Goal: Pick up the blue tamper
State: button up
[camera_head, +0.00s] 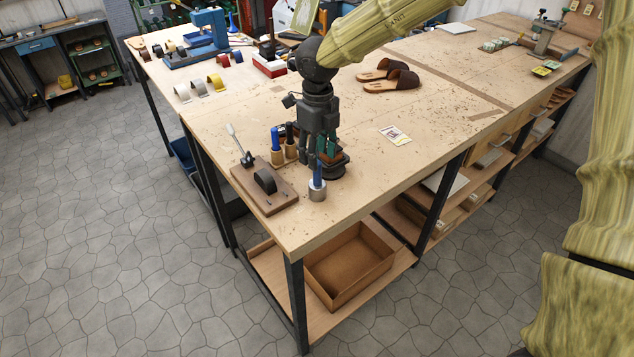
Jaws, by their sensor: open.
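A blue-handled tool with a short, wide metal base (317,188), which looks like the blue tamper, stands upright near the front corner of the workbench (380,190). My gripper (321,158) points down just above and behind it, open, its fingers apart from the handle as far as I can see. Another blue-topped tool (276,146) with a wooden lower part stands to the left of my gripper, beside a black-topped one (290,139). A dark round stand with brown and teal parts (334,169) is partly hidden behind my fingers.
A wooden board with a black roll and lever (265,186) lies to the left. A card (395,135) and brown sandals (389,78) lie farther back. Strap rolls (199,87) and a blue machine (205,35) stand at the back left. The bench's front edge is close.

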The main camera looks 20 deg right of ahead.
aim_at(318, 171)
jog(key=shift+w+f, duration=0.1)
jog(key=shift+f, duration=0.45)
notch_tip(318, 171, down, 4)
jog(key=shift+a+r+p, duration=0.15)
jog(key=shift+p, duration=0.9)
jog(key=shift+f, duration=0.7)
grip_shut()
